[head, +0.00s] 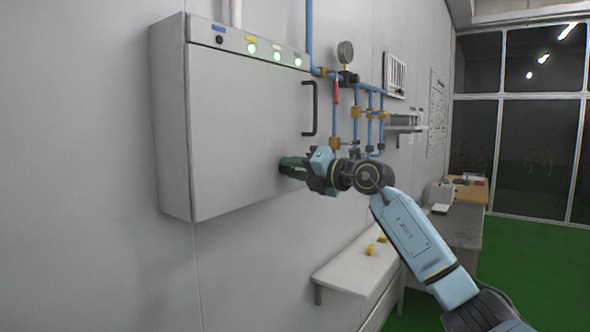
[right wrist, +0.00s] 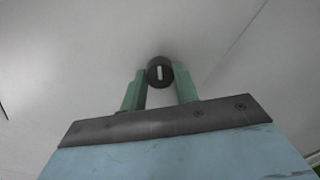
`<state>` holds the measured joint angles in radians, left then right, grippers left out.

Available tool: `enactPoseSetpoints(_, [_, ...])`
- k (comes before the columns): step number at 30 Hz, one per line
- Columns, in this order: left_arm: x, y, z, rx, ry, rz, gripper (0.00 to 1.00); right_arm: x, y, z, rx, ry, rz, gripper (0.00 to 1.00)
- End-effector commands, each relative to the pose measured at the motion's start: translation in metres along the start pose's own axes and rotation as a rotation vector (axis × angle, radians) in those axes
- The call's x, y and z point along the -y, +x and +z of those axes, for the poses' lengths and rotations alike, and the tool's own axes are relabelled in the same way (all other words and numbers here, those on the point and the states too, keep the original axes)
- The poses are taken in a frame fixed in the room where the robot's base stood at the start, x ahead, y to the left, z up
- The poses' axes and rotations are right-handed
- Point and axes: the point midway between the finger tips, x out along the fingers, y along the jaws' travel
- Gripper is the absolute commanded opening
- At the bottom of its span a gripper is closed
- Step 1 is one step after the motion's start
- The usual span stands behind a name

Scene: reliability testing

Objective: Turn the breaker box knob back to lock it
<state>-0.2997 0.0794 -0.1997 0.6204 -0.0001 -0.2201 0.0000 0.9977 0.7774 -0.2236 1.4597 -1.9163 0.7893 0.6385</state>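The breaker box (head: 245,135) is a grey wall cabinet with its door closed, in the left half of the head view. Its knob (right wrist: 160,71) is a round black knob with a white mark that stands nearly upright, seen in the right wrist view. My right gripper (head: 284,164) reaches the lower right of the door. In the right wrist view its green fingers (right wrist: 160,88) stand apart, one on each side of the knob. I cannot tell whether they touch it. The knob is mostly hidden behind the fingers in the head view. My left gripper is not in view.
A black door handle (head: 310,108) is above my right gripper. Blue pipes (head: 369,115) with a gauge (head: 345,52) run along the wall to the right. A white shelf (head: 350,265) with small yellow parts (head: 370,249) is below my right arm.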

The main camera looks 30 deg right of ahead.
Motion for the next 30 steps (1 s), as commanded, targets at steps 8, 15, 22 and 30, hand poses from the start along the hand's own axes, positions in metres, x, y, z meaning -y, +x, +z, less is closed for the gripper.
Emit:
enactPoseSetpoints(8, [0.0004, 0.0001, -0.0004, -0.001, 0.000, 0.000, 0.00, 0.0001, -0.0003, 0.0001, 0.000, -0.007, 0.000, 0.07])
enactPoseSetpoints(15, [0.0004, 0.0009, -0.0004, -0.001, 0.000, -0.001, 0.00, 0.0003, -0.0003, -0.0001, 0.001, -0.083, 0.002, 0.07])
enactPoseSetpoints(22, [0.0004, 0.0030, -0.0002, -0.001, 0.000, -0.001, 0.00, 0.0007, -0.0006, 0.0002, 0.006, -0.254, 0.006, 0.07])
enactPoseSetpoints(30, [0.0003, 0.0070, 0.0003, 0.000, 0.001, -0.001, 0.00, 0.0014, -0.0005, -0.0002, 0.011, -0.509, 0.013, 0.07])
